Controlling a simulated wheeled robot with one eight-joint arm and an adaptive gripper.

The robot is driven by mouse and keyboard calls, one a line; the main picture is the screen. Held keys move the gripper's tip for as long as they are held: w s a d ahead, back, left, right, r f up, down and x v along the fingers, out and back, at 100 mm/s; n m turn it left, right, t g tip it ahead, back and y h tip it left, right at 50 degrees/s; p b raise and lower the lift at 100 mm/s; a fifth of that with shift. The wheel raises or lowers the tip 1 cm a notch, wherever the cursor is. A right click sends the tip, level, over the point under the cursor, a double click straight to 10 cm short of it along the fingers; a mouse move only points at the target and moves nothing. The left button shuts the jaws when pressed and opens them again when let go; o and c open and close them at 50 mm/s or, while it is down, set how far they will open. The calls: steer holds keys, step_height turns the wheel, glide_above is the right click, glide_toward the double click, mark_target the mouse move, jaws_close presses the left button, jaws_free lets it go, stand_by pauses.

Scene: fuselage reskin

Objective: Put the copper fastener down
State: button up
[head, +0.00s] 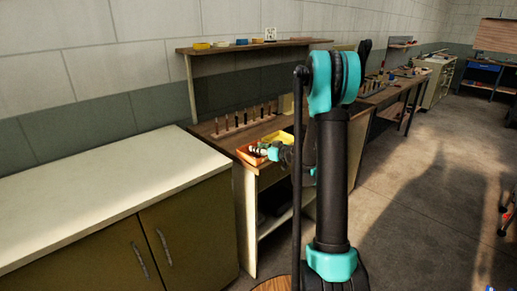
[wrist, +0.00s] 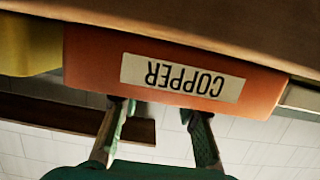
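The orange bin (wrist: 90,65) bears a white label reading COPPER, upside down in the wrist view. In the head view the orange bin (head: 246,158) sits at the front edge of the wooden workbench. My gripper (wrist: 156,108) has its two fingers wide apart at the bin's rim, and the bin wall hides their tips. My gripper (head: 257,152) also shows small over the bin in the head view. I see no copper fastener between the fingers; the bin's inside is hidden from the wrist view.
A yellow bin (head: 277,137) stands beside the orange one and also shows in the wrist view (wrist: 28,45). Behind them is a rack (head: 243,121) of several upright tools. A white-topped cabinet (head: 100,190) stands to the left. Open floor lies to the right.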

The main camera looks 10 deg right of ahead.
steer(key=shift+r, duration=0.5)
steer(key=v, duration=1.2)
steer(key=s+a+f+m+g+h, duration=0.1)
steer(key=s+a+f+g, duration=0.2)
steer(key=s, duration=0.4)
steer(key=s+a+f+m+g+h, duration=0.15)
steer(key=s+a, duration=0.25)
steer(key=s, duration=0.4)
steer(key=s+d+f+m+g+h, duration=0.2)
steer(key=s+f+h, duration=0.1)
steer(key=s, duration=0.5)
steer(key=s+d+f+m+g+h, duration=0.1)
steer(key=s+d+f+m+h, duration=0.1)
steer(key=s, duration=0.7)
steer(key=shift+s+d+f+m+g+h, duration=0.25)
steer(key=shift+d+f+m+g+h, duration=0.1)
steer(key=shift+d+f+h, duration=0.4)
